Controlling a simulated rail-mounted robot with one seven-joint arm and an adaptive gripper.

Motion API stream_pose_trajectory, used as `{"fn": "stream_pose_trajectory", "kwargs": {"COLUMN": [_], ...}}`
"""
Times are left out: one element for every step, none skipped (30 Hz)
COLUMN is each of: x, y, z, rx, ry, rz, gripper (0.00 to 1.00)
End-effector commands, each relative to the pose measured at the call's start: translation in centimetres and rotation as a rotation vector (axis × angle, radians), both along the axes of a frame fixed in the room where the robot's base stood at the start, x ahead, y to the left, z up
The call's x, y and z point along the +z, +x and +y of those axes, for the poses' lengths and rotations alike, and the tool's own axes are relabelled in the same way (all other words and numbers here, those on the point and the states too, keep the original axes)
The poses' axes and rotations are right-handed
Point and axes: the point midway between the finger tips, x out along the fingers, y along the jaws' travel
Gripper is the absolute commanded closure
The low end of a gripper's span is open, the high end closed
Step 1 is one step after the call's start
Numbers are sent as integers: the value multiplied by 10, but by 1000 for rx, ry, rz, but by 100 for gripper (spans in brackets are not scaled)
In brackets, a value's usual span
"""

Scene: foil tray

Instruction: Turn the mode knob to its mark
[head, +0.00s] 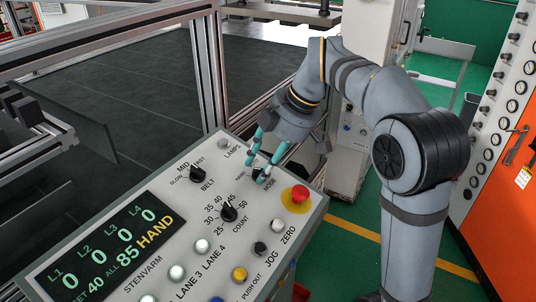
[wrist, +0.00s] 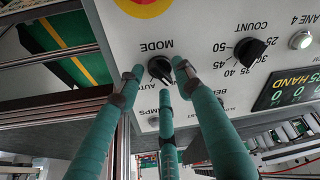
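The mode knob (wrist: 160,69) is a small black knob on the sloping grey control panel (head: 130,250), beside the MODE label. In the wrist view the picture is upside down, and an AUTO label shows beside the knob. In the head view my fingers partly cover the knob. My gripper (wrist: 159,72) has teal fingers spread around the knob, with two tips on either side and a third finger below it in the picture. Small gaps seem to show, so the fingers look open; contact is not clear. The knob's exact pointer direction is hard to read.
A red stop button (head: 298,196) on a yellow base sits close to the knob. The COUNT knob (head: 228,211) and BELT knob (head: 197,174) are nearby. The display (head: 110,248) reads HAND. Several push buttons line the panel's lower part. A metal frame (head: 213,75) stands behind.

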Motion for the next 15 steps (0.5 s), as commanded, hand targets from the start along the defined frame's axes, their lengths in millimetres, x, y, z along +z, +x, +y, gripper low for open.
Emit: {"fn": "stream_pose_trajectory", "kwargs": {"x": [5,8,13,18,23,30,36,43,51,57,62,69,74,78,84], "y": [1,0,0,-1,-2,-3,-4,-5,-6,-7,-8,-9,-10,-11,-11], "z": [-2,-3,-6,-8,-10,-13,-15,-18,-22,-24,-27,-29,-31,-33,-35], "rx": [-1,-3,-4,-4,-4,-4,-4,-4,-4,-4,-4,-4,-2,-2,-3], "ry": [1,2,1,2,2,1,2,2,1,2,1,2,0,0,1], "rz": [-4,-4,-5,-6,-7,-7,-7,-7,-7,-7,-7,-7,-6,-6,-6], "gripper": [65,65,65,65,65,65,65,65,65,65,65,65,65,65,65]}}
